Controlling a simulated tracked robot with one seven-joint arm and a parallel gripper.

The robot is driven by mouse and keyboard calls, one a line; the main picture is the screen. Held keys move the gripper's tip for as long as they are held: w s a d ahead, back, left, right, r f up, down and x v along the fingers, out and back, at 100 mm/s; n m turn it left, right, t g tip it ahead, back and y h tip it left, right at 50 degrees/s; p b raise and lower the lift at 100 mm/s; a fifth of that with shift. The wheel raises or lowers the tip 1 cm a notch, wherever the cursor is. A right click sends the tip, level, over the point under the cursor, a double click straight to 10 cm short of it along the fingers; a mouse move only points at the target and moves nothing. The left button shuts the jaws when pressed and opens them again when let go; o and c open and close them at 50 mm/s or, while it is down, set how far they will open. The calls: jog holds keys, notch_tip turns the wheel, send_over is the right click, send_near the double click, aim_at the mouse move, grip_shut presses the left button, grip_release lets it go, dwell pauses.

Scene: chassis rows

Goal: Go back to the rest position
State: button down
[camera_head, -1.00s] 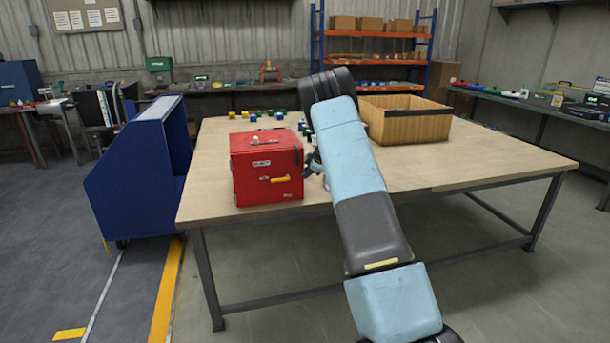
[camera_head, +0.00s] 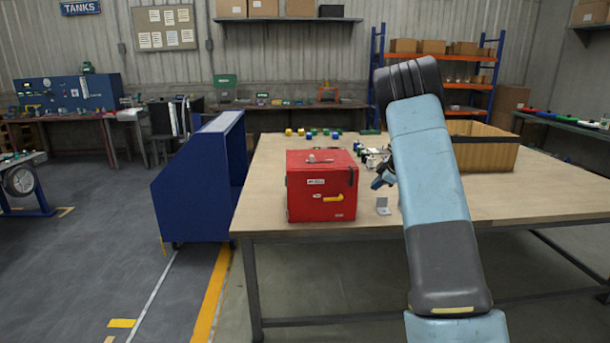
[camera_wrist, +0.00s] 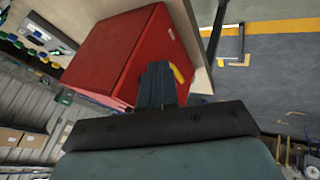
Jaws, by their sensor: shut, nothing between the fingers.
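My gripper (camera_head: 380,182) shows partly beside my light blue and black arm in the head view, just right of the red box and above the table. In the wrist view my gripper (camera_wrist: 157,85) shows as dark fingers close together, shut with nothing held. The red box (camera_head: 312,205) with a yellow handle stands on the wooden table (camera_head: 265,205). In the wrist view the red box (camera_wrist: 110,60) lies behind and left of the fingers; whether they touch it I cannot tell.
A wooden crate (camera_head: 485,152) stands behind my arm on the right. Several small coloured blocks (camera_head: 310,134) lie at the table's back. A small grey bracket (camera_head: 383,206) lies near the front edge. A blue cabinet (camera_head: 195,190) stands left of the table. Floor farther left is open.

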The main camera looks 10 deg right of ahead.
notch_tip(320, 180, up, 18)
jog(key=s+a+m+t+h, duration=0.1)
jog(key=s+m+t+h, duration=0.2)
jog(key=m+t, duration=0.15)
jog(key=s+a+r+m+t+h, duration=0.2)
jog(key=s+r+m+h, duration=0.25)
jog(key=s+r, duration=0.65)
jog(key=s+a+f+m+g+y, duration=0.1)
jog(key=s+a, duration=0.4)
jog(key=s, duration=0.8)
jog(key=s+a+f+m+g+y, duration=0.1)
jog(key=s+a+f+g, duration=0.3)
jog(key=s, duration=1)
jog(key=s+a+f+m+g+y, duration=0.2)
jog(key=s+a, duration=0.5)
jog(key=s, duration=0.7)
notch_tip(320, 180, down, 2)
jog(key=shift+a+f+m, duration=0.25)
jog(key=shift+a+m, duration=0.1)
jog(key=shift+m, duration=0.35)
